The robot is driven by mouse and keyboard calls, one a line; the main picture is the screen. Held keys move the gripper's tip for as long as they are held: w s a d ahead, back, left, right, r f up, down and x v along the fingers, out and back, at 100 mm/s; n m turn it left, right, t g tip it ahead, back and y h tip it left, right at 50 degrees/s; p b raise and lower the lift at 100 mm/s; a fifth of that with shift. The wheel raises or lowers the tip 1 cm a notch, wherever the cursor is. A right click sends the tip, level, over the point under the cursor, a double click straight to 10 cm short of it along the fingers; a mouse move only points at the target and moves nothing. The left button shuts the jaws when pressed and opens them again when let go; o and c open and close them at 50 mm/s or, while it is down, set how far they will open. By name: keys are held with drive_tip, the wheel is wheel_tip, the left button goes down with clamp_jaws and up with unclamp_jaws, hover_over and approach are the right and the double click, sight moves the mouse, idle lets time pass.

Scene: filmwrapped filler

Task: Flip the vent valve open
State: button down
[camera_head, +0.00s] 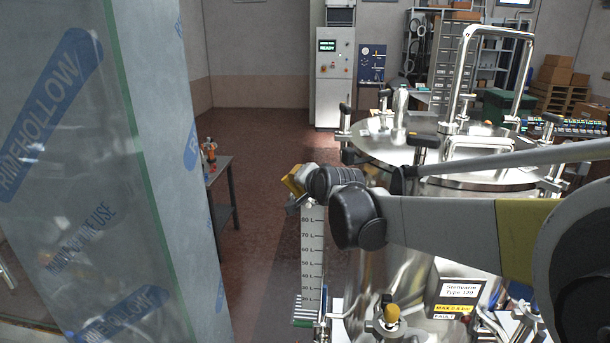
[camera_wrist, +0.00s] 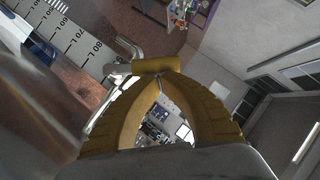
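My gripper (camera_wrist: 160,80) has two curved, ribbed yellow fingers that come together at their tips in the wrist view. A yellow sleeve-like handle (camera_wrist: 158,65) lies crosswise right at the fingertips, with a bare metal fitting (camera_wrist: 118,70) at its left end; this looks like the vent valve. The tips touch or nearly touch the handle; I cannot tell which, and no grip around it is clear. In the head view my arm reaches left across the steel tank (camera_head: 395,265), and its yellow end is beside the top of the white level scale (camera_head: 313,250). The valve is mostly hidden there.
A film-wrapped panel (camera_head: 105,150) fills the left side of the head view. The tank lid (camera_head: 450,160) carries clamps and a tall bent pipe (camera_head: 520,70). A small table (camera_head: 220,165) stands behind to the left. Open floor (camera_head: 265,140) lies between panel and tank.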

drive_tip(key=shift+a+f+n+g+h+p, duration=0.15)
drive_tip(key=shift+a+f+n+g+h, duration=0.05)
drive_tip(key=shift+a+n+h, duration=0.25)
drive_tip(key=shift+a+f+n+g+h+p, duration=0.2)
drive_tip(key=shift+a+n+h, duration=0.15)
drive_tip(key=shift+a, duration=0.2)
drive_tip(key=shift+a+f+n+h, duration=0.6)
drive_tip(key=shift+a+n+h, duration=0.1)
drive_tip(key=shift+h, duration=0.2)
drive_tip(key=shift+w+a+f+n+h+b, duration=0.15)
drive_tip(key=shift+a+f+n+h, duration=0.15)
drive_tip(key=shift+f+h, duration=0.15)
drive_tip(key=shift+s+a+f+n+h+b, duration=0.1)
drive_tip(key=shift+a+f+n+h+b, duration=0.1)
drive_tip(key=shift+f+n+h, duration=0.25)
drive_tip(key=shift+a+f, duration=0.1)
drive_tip(key=shift+f, duration=0.1)
drive_tip(key=shift+r, duration=0.15)
